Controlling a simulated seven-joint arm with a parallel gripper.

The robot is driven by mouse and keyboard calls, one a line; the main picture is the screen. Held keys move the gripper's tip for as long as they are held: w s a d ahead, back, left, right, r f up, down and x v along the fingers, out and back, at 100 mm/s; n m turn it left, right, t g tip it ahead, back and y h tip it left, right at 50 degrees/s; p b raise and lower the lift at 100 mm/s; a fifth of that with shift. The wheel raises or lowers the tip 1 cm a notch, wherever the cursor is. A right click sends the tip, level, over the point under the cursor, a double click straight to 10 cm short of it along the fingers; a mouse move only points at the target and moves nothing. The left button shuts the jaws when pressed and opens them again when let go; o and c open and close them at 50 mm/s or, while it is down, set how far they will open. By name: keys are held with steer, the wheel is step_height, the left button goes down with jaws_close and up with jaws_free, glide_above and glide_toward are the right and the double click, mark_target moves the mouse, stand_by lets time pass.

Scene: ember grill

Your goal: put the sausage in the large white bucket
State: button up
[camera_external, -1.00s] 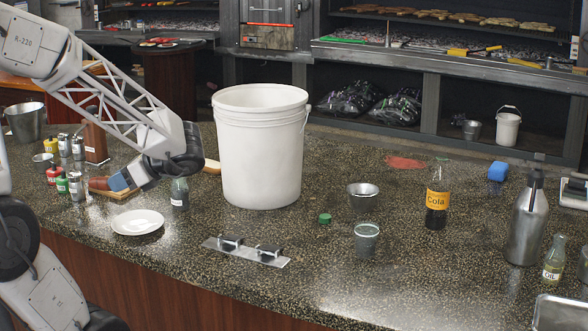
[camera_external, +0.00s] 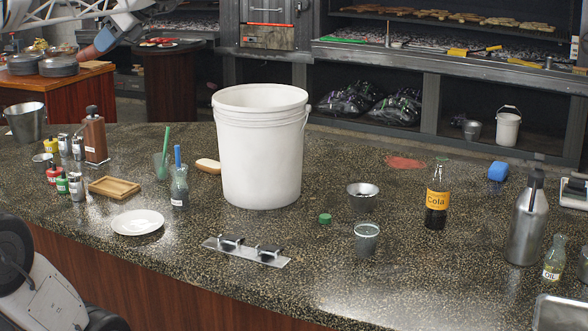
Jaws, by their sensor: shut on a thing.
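The large white bucket (camera_external: 262,150) stands upright and open on the speckled counter, near the middle of the view. Its inside floor is hidden. My gripper (camera_external: 101,42) is high at the upper left, left of the bucket and above its rim in the picture. It is shut on the reddish-brown sausage (camera_external: 88,53), whose end sticks out to the left of the blue finger. Part of the sausage is hidden by the gripper. The small wooden tray (camera_external: 115,187) on the counter is empty.
A white plate (camera_external: 137,222), a bottle with a blue top (camera_external: 179,188) and a glass with a green stick (camera_external: 161,165) stand left of the bucket. A brown pepper mill (camera_external: 95,135) and several condiment containers are farther left. A metal bracket plate (camera_external: 246,251) lies in front.

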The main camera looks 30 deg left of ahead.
steer(key=w+d+n+t+h, duration=0.2)
steer(key=w+d+h, duration=0.15)
steer(key=w, duration=1.25)
steer(key=w+d+n+t+h, duration=0.2)
steer(key=w+h, duration=0.3)
steer(key=w, duration=1.1)
steer(key=w+d+n+t+h, duration=0.25)
steer(key=w+h, duration=0.25)
steer(key=w, duration=1.1)
steer(key=shift+m+g, duration=0.35)
steer(key=shift+m, duration=0.1)
steer(key=shift+d+f, duration=0.15)
steer(key=shift+f, duration=2.1)
steer(key=shift+f, duration=0.25)
step_height(320, 180, down, 10)
steer(key=shift+f, duration=0.25)
steer(key=o, duration=1)
